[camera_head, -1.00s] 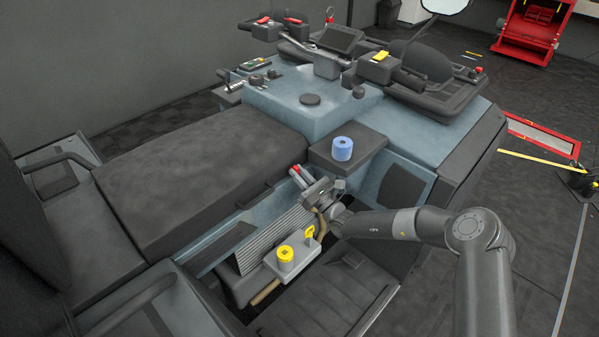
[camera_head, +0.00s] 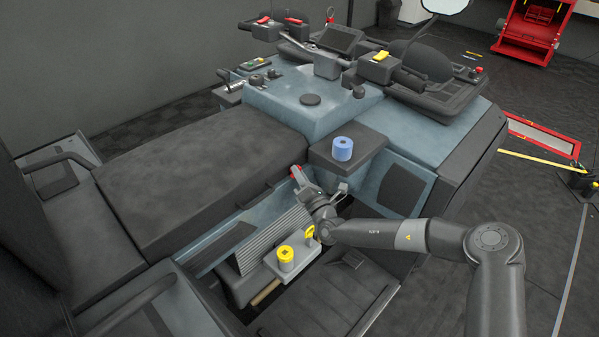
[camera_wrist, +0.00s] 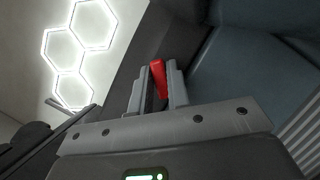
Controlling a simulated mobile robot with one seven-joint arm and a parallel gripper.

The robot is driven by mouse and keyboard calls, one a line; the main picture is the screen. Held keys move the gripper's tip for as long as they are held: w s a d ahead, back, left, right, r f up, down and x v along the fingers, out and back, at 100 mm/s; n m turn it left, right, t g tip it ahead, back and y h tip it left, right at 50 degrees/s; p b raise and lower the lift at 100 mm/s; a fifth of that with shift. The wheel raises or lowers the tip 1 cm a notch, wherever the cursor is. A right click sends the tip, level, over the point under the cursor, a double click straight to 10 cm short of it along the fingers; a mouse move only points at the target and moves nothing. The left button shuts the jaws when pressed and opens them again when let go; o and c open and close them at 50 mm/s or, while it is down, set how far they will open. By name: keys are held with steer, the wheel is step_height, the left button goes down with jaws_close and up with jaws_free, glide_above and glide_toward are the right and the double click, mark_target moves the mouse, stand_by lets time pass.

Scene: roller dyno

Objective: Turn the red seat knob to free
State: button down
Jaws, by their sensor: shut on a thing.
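The red seat knob (camera_head: 296,173) is a small red handle on the side of the vehicle, just below the seat's right edge. In the wrist view the red knob (camera_wrist: 157,74) stands between the two fingers. My gripper (camera_head: 302,184) reaches it from below and right, and its fingers (camera_wrist: 158,90) are shut on the knob. The knob's base and any markings for its positions are hidden by the fingers and too small to read.
A yellow knob (camera_head: 286,254) and a yellow tag (camera_head: 309,233) sit on a grey box just below my wrist. A blue roll (camera_head: 342,148) stands on a dark shelf above right. The long dark seat (camera_head: 210,185) lies to the left.

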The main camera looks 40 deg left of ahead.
steer(key=m+h, duration=0.1)
steer(key=m, duration=0.3)
steer(key=m+h, duration=0.1)
steer(key=m, duration=0.1)
steer(key=shift+s+t+h, duration=0.25)
steer(key=shift+t+h, duration=0.05)
steer(key=shift+t, duration=0.1)
steer(key=shift+m, duration=0.5)
steer(key=c, duration=1.4)
jaws_free()
steer(key=shift+c, duration=0.2)
steer(key=shift+w, duration=0.1)
steer(key=shift+w, duration=0.1)
